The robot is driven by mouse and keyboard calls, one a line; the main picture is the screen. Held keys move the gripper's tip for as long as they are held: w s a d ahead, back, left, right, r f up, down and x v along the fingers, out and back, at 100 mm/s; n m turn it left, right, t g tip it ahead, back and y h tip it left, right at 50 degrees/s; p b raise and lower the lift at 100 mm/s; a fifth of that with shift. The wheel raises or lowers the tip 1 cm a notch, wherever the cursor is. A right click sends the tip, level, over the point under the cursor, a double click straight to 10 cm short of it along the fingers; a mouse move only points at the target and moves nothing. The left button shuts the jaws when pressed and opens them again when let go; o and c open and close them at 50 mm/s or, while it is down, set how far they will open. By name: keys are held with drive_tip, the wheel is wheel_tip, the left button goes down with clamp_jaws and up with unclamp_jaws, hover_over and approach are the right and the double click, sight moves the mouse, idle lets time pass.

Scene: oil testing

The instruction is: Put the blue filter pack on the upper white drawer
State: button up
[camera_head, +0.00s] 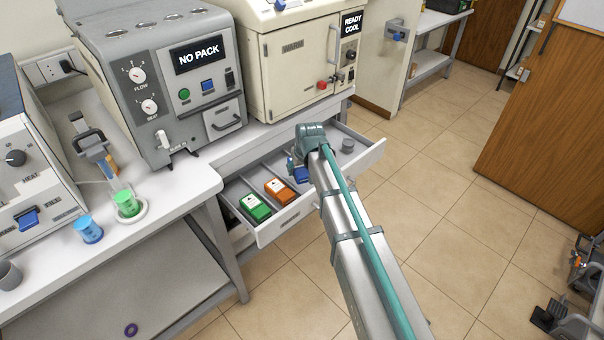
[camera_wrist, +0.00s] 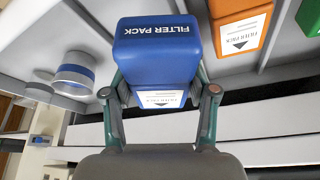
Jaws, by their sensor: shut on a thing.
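The blue filter pack (camera_wrist: 155,50) is between the two fingers of my gripper (camera_wrist: 160,92), which is shut on it. Its printed label faces my wrist. In the head view only a blue part of the pack (camera_head: 299,173) shows beside my arm, which hides most of my gripper. The upper white drawer (camera_head: 290,219) is pulled open below the bench, and the blue pack is over or in its middle section. I cannot tell whether the pack touches the drawer floor.
An orange pack (camera_head: 279,191) and a green pack (camera_head: 255,208) lie in the drawer's left compartments. A grey cup (camera_head: 347,146) stands at its right. Above are a grey machine reading NO PACK (camera_head: 170,80) and a cream oven (camera_head: 300,65). Open floor lies right.

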sight(305, 167)
drive_tip(key=shift+w+d+f, duration=0.25)
drive_tip(key=shift+w+f, duration=0.65)
drive_tip(key=shift+f, duration=0.2)
drive_tip(key=f, duration=0.1)
drive_tip(key=f+p, duration=0.1)
drive_tip(key=shift+w+f, duration=0.2)
drive_tip(key=shift+f, duration=0.1)
drive_tip(key=shift+f+p, duration=0.3)
drive_tip(key=shift+f, duration=0.25)
drive_tip(key=shift+f, duration=0.2)
drive_tip(key=o, duration=1.1)
drive_tip(key=shift+r, duration=0.1)
drive_tip(key=b+v, duration=0.2)
drive_tip(key=v, duration=1)
drive_tip(key=shift+d+r, duration=0.1)
drive_tip(key=shift+r, duration=0.05)
